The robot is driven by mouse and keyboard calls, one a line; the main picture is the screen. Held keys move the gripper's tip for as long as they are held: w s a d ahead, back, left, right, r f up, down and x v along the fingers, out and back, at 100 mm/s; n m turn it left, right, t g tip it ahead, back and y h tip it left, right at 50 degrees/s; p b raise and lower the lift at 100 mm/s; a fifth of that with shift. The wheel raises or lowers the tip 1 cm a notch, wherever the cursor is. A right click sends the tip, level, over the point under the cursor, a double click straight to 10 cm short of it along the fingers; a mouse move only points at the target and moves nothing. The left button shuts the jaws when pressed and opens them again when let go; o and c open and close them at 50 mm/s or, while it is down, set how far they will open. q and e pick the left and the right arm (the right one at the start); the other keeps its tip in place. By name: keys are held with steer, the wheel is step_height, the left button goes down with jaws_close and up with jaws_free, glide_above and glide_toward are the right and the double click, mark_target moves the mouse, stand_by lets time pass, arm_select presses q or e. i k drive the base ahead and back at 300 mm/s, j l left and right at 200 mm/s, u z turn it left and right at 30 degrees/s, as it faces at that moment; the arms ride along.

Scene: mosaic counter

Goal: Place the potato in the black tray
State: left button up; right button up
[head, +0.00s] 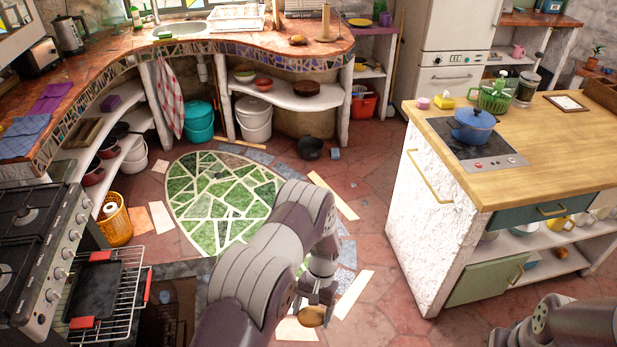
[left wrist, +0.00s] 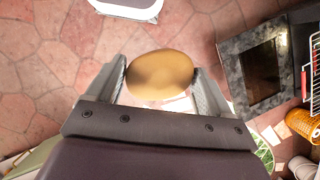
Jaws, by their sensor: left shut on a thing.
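The potato (head: 312,316) is a brown oval held between the fingertips of my left gripper (head: 318,298), above the tiled floor. In the left wrist view the potato (left wrist: 160,75) sits between both fingers of the left gripper (left wrist: 160,80), which is shut on it. The black tray (head: 92,292) lies on a pulled-out wire rack at the lower left, apart from the gripper and to its left. The tray looks empty. Part of my right arm shows at the bottom right, but its gripper is out of view.
The wire rack (head: 128,288) has red grips and juts out beside the stove (head: 40,240). An orange basket (head: 114,222) stands behind it. A wooden-topped island (head: 530,120) with a blue pot (head: 474,126) stands at right. The floor around the green mosaic (head: 215,195) is mostly clear.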

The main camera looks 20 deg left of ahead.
mark_target(102, 295)
steer(key=i+j+u, duration=0.3)
steer(key=i, duration=0.35)
steer(key=i+u, duration=0.25)
steer(key=i, duration=0.45)
steer(key=i+l+u, duration=0.15)
steer(key=i+u, duration=0.15)
steer(key=i, duration=0.35)
steer(key=i+l+u, duration=0.25)
steer(key=i, duration=0.4)
steer(key=i+j+u, duration=0.15)
steer(key=i+u, duration=0.6)
steer(key=i, duration=0.2)
steer(key=i+l+u, duration=0.2)
steer(key=i+u, duration=0.15)
steer(key=i+l+u, duration=0.35)
steer(key=i, duration=0.2)
steer(key=i+l+u, duration=0.35)
steer(key=i+j+u, duration=0.15)
steer(key=u, duration=0.3)
steer(key=i+u, duration=0.55)
steer(key=u, duration=0.3)
steer(key=i+u, duration=0.2)
steer(key=u, duration=0.2)
steer(key=i+l+u, duration=0.2)
steer(key=u, duration=0.25)
